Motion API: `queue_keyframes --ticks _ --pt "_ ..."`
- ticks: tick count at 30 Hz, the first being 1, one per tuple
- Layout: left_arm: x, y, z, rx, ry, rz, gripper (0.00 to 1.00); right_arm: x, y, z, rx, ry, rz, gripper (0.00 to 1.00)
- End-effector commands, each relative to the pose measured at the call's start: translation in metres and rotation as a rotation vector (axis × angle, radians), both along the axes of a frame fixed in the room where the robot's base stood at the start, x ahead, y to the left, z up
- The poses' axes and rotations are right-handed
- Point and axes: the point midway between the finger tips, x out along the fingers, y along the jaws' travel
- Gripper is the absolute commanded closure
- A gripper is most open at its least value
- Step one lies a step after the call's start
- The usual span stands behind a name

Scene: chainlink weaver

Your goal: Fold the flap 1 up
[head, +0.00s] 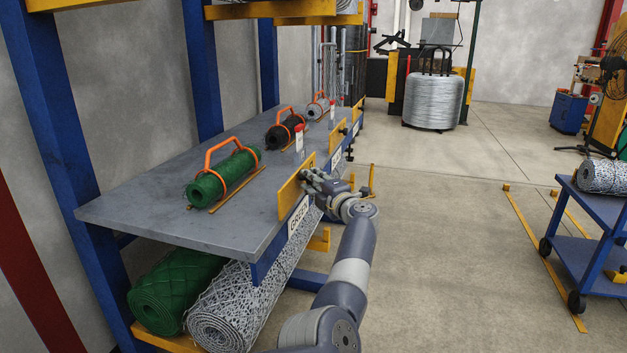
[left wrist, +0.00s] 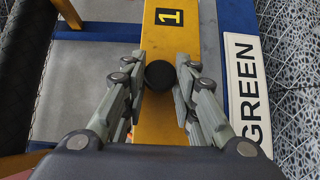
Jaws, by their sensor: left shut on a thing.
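Flap 1 is a yellow plate (head: 291,193) at the front edge of the grey shelf, above the GREEN label. It looks upright, rising above the shelf surface. In the left wrist view the flap (left wrist: 165,42) carries a black "1" and a round black knob (left wrist: 160,75). My left gripper (head: 312,178) is at the flap's outer face. In the left wrist view its fingers (left wrist: 160,84) lie on both sides of the knob, shut on it. The knob is hidden in the head view. My right gripper is in neither view.
A green mesh roll (head: 222,178) with an orange handle lies on the shelf (head: 150,205) behind the flap. Darker and grey rolls lie farther along. Large mesh rolls (head: 180,290) sit below. A blue cart (head: 590,225) stands right; the floor between is mostly clear.

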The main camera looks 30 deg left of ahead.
Motion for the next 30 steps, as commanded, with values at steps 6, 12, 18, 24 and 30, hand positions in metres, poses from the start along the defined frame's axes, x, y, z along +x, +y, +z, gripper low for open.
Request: queue_keyframes --ticks 6,12,18,24,30 --pt "0.001 0.0 0.005 -0.001 -0.007 -0.004 1.0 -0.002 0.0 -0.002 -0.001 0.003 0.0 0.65" --pt "0.001 0.0 0.005 0.0 -0.008 -0.004 1.0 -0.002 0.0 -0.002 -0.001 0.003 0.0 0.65" --pt "0.001 0.0 0.004 -0.001 -0.006 -0.002 0.53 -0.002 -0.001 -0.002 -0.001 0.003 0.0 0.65" --pt "0.0 0.0 0.002 -0.003 -0.004 -0.001 0.53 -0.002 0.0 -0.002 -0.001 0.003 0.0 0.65" --pt "0.0 0.0 0.015 -0.005 -0.008 0.0 0.53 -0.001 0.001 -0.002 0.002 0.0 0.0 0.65"
